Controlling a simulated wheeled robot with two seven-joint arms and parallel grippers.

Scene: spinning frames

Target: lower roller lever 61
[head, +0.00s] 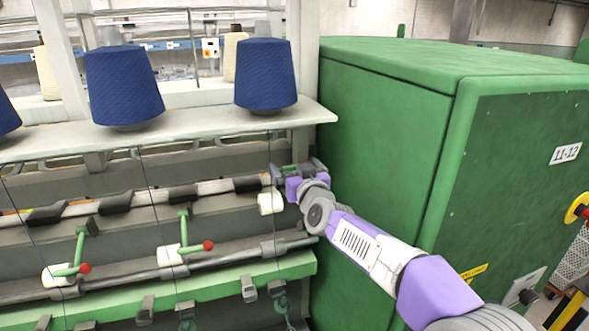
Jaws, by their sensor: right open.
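Two green roller levers with red knobs show on the spinning frame, one in the middle (187,240) and one at the left (77,257). Each stands beside a white bobbin, and its knob sticks out low to the front. No number is readable on either, so I cannot tell which is 61. My right gripper (298,171) is open at the frame's right end, just above and right of a third white bobbin (271,202). No lever shows clearly at that place; the gripper may hide it. My left gripper is not in view.
A large green cabinet (385,120) marked 11-12 stands close on the right, beside my right arm. Blue yarn cones (266,75) stand on a pale shelf (200,127) above the rollers. Thin yarns run down from them. A green rail (215,283) crosses below.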

